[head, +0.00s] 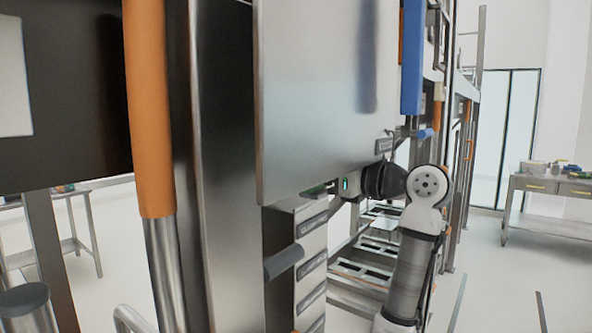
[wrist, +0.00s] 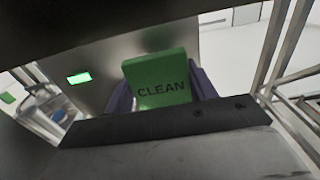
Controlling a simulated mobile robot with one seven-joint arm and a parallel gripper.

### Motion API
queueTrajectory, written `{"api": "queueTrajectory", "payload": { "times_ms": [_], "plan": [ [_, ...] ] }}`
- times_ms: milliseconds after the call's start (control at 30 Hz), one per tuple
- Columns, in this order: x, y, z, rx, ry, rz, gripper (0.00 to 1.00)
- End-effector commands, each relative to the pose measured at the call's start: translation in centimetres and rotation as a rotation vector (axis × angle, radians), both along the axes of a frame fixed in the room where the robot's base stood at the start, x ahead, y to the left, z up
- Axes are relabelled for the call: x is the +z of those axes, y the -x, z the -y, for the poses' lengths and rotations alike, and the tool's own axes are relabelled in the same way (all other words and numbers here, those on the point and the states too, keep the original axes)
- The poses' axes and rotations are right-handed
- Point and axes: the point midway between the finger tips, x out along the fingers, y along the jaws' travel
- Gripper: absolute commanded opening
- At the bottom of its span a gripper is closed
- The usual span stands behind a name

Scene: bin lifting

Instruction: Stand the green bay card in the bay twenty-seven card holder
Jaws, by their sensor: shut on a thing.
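The green bay card (wrist: 160,82) stands in the wrist view with the word CLEAN on its face. My gripper (wrist: 161,94) is shut on it, with a dark purple finger at each side of the card. In the head view my wrist is at the lower edge of a large metal panel (head: 315,90), which hides the fingers and the card. I cannot pick out the bay twenty-seven card holder for certain in either view.
A small bright green rectangle (wrist: 78,78) shows on the grey surface behind the card. An orange post (head: 147,110) stands near at left. Low slatted racks (head: 365,262) lie behind my arm. A workbench (head: 548,190) stands at far right, with open floor before it.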

Motion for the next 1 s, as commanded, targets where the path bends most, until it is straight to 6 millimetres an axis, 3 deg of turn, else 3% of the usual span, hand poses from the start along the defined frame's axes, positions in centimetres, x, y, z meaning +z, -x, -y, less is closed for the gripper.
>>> {"api": "queueTrajectory", "payload": {
  "times_ms": [267,400,800,833,1000],
  "plan": [
    [0.3,-3.0,-4.3,0.003,0.001,-0.003,0.28],
    [-1.2,-2.9,-3.9,0.000,-0.001,-0.001,0.28],
    [-1.8,-2.9,-3.9,0.001,0.000,-0.001,0.28],
    [-1.8,-2.9,-3.9,0.001,0.000,-0.001,0.58],
    [-1.8,-2.9,-3.9,0.000,0.000,-0.001,0.78]
  ]
}}
